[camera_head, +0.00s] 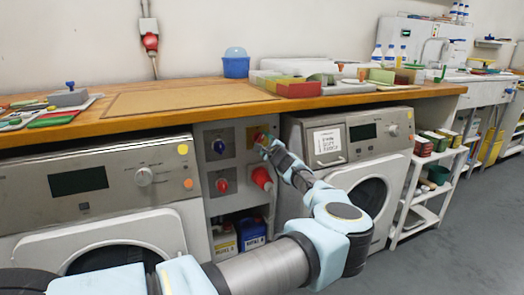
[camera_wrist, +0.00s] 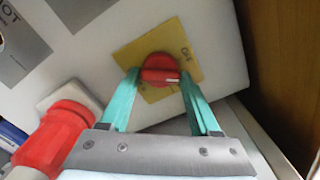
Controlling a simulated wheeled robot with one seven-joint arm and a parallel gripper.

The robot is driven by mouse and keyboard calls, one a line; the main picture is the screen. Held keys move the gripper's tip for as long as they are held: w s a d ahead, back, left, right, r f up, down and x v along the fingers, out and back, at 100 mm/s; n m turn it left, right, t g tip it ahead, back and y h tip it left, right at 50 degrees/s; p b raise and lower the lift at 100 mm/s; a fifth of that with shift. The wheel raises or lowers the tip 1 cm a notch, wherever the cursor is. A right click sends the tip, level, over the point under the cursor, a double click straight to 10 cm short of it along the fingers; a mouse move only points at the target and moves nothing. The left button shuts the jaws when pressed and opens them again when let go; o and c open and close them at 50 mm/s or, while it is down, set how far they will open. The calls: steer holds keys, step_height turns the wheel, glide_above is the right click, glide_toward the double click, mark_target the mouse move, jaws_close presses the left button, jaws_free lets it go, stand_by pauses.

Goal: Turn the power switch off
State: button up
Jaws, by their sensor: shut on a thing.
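The power switch is a red rotary knob (camera_wrist: 160,69) on a yellow square plate (camera_wrist: 132,58) fixed to a grey panel. Its handle bar lies roughly crosswise in the wrist view, with a white mark at its right end. In the head view my gripper (camera_head: 264,144) reaches the yellow plate (camera_head: 250,134) at the panel's upper right and hides part of the knob.
The panel also carries a blue knob (camera_head: 219,146), a lower red knob (camera_head: 222,185) and a red plug (camera_head: 262,179), which shows left of my gripper in the wrist view (camera_wrist: 52,135). Washing machines flank it. The wooden worktop (camera_head: 180,98) overhangs above.

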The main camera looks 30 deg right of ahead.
steer(key=n+b, duration=0.2)
steer(key=b, duration=0.1)
steer(key=n+b, duration=0.2)
steer(key=b, duration=0.1)
steer(key=shift+f, duration=0.35)
steer(key=n+b, duration=0.2)
steer(key=b, duration=0.1)
steer(key=shift+r+n, duration=0.25)
steer(key=shift+n, duration=0.15)
steer(key=o, duration=1.4)
steer(key=shift+r, duration=0.1)
steer(key=shift+c, duration=0.2)
steer(key=s+a, duration=0.1)
steer(key=s, duration=0.9)
steer(key=shift+s+a, duration=0.15)
steer(key=shift+s, duration=0.2)
